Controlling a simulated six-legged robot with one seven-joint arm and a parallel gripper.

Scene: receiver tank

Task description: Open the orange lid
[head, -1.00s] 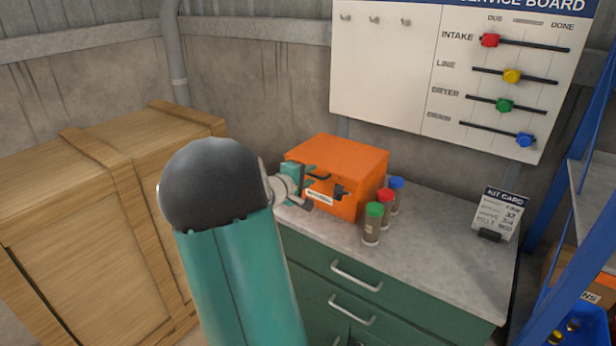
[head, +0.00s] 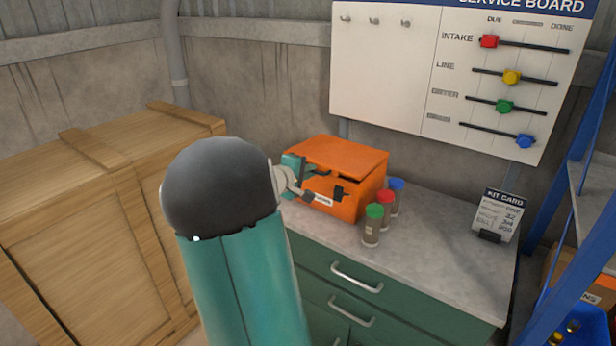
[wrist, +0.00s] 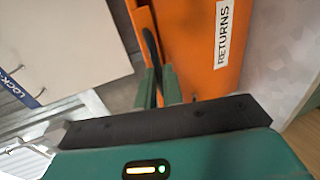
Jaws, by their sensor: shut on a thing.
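The orange box (head: 350,205) stands on the grey counter with its orange lid (head: 335,153) tilted slightly up at the front. A dark gap shows under the lid's front edge. My gripper (head: 318,173) is at the lid's front, partly hidden by my arm. In the wrist view, my gripper's green fingers (wrist: 157,88) are shut on a black handle (wrist: 151,48) beside the lid's edge (wrist: 143,18). The box front with a white RETURNS label (wrist: 222,35) is to the right there.
Green (head: 374,226), red (head: 386,208) and blue-capped (head: 397,196) jars stand close by the box's right side. A kit card (head: 498,213) stands at the counter's right. A wooden crate (head: 90,220) is at left, blue shelving (head: 570,190) at right. The counter's middle is clear.

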